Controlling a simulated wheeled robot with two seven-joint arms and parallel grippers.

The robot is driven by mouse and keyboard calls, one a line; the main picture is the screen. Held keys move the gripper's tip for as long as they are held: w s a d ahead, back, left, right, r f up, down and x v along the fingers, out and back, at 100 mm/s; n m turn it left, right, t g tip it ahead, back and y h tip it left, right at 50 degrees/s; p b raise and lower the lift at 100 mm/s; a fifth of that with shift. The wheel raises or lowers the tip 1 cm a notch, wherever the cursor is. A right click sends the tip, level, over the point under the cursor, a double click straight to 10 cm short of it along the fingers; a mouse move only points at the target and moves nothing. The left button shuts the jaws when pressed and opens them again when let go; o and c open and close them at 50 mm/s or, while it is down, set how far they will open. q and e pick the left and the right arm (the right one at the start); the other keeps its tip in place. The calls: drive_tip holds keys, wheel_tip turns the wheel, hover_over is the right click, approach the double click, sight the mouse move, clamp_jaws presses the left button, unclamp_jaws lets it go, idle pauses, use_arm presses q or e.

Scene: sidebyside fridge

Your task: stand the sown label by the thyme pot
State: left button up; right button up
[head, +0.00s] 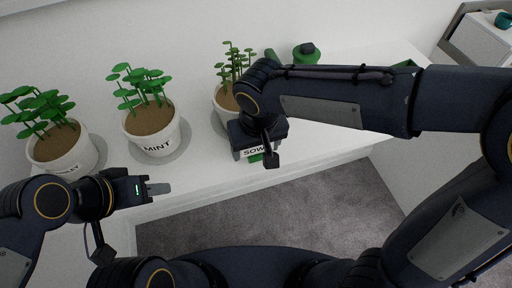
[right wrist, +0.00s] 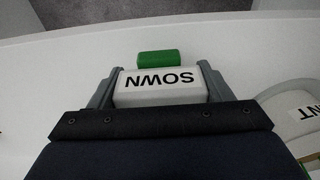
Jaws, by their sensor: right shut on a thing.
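The white sown label (head: 256,152) is held between the fingers of my right gripper (right wrist: 160,86), above the shelf's front part. In the right wrist view the sown label (right wrist: 158,90) appears upside down, with a green block (right wrist: 158,57) at its far edge. The third pot (head: 222,108), white with a green plant, stands just behind my right gripper. Its lettering is hidden, so I cannot read whether it says thyme. My left gripper (head: 158,189) is near the shelf's front edge, away from the label; its jaw opening is unclear.
The mint pot (head: 153,134) stands on a saucer left of the third pot. Another plant pot (head: 66,154) stands at the far left, its lettering partly hidden. A green object with a dark top (head: 306,54) is at the back. The white shelf (head: 205,172) has free room along its front.

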drive_tip(key=shift+f, duration=0.5)
drive_tip(key=shift+f, duration=0.15)
drive_tip(key=o, duration=1)
drive_tip(key=shift+c, duration=0.2)
wheel_tip(320, 180, up, 12)
drive_tip(key=s, duration=0.1)
drive_tip(key=shift+s+d+p, duration=0.35)
drive_tip(key=shift+s+p, duration=0.05)
drive_tip(key=shift+p, duration=0.05)
